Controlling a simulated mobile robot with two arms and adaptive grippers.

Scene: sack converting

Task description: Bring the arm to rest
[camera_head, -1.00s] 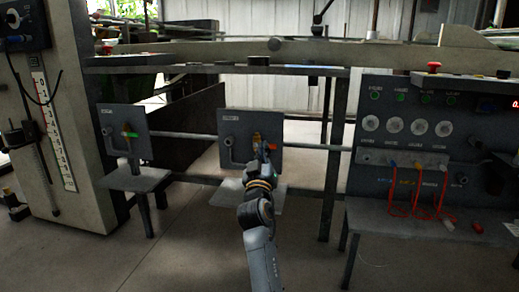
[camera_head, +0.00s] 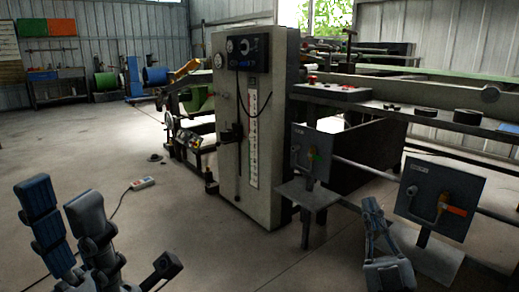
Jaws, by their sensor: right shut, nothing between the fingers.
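My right gripper (camera_head: 373,207) stands in front of the gap between two grey valve panels, fingers up, shut and empty. It appears apart from both panels. The right panel (camera_head: 422,192) carries an orange lever (camera_head: 456,211) lying roughly level, pointing right. My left gripper (camera_head: 62,200) is low at the left, close to the camera, over open floor. Its dark blue-grey segments point up, with nothing seen held; its lower part is cut off and its jaw state is unclear.
A tall pale machine column (camera_head: 266,185) with a scale stands left of the panels. Small shelves (camera_head: 308,194) jut out below the panels. A power strip (camera_head: 143,183) and its cable lie on the floor. The floor at left and centre is largely clear.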

